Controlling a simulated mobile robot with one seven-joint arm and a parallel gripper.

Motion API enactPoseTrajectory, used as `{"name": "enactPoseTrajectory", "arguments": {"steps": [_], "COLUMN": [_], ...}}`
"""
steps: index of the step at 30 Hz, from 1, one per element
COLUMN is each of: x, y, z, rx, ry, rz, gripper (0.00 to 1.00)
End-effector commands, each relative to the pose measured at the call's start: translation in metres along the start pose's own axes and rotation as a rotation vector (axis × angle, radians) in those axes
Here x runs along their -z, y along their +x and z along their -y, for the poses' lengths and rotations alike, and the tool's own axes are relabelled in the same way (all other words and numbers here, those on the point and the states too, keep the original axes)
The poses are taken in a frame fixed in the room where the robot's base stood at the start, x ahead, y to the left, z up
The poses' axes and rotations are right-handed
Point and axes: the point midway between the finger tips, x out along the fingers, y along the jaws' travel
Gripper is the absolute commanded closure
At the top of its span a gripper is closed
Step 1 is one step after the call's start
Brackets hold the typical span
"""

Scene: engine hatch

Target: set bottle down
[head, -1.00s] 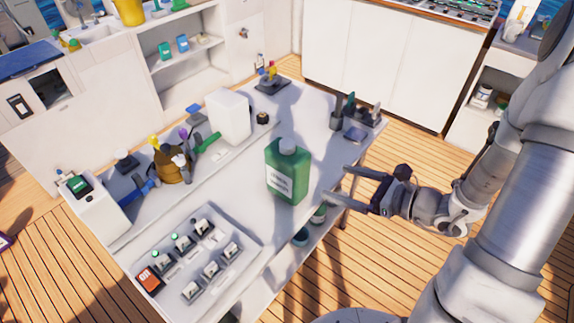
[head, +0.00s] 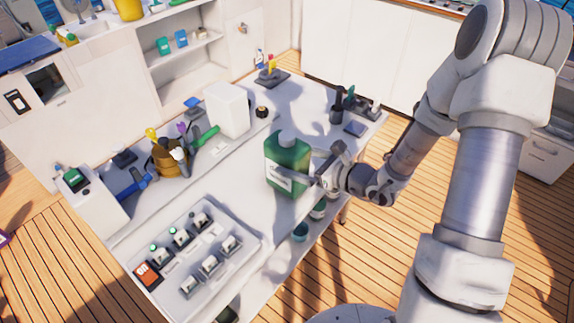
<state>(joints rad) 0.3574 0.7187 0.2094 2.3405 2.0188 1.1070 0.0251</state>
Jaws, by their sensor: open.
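The green bottle (head: 284,158) with a pale cap and a white label stands upright on the white worktop (head: 215,190), near its right edge. My gripper (head: 312,167) is open at the bottle's right side, with its fingers reaching to the bottle at about mid-height. One finger crosses in front of the label side. I cannot tell whether the fingers touch the bottle. Part of the label and the bottle's right side are hidden by the gripper.
A tray of switches (head: 200,245) lies at the worktop's near end. A white canister (head: 227,109) and a brown pot of tools (head: 168,158) stand at the back left. Small dark holders (head: 350,108) stand at the far right. Worktop left of the bottle is clear.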

Motion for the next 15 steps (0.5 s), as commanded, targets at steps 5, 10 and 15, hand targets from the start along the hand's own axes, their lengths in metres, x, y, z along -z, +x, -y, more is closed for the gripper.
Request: {"name": "enactPoseTrajectory", "arguments": {"steps": [5,10,15], "x": [0.001,0.001,0.001], "y": [0.028,0.037,0.036], "z": [0.001,0.001,0.001], "rx": [-0.002,0.000,0.000], "ry": [-0.001,0.000,0.000], "rz": [0.000,-0.001,-0.001], "gripper": [0.00,0.00,0.00]}}
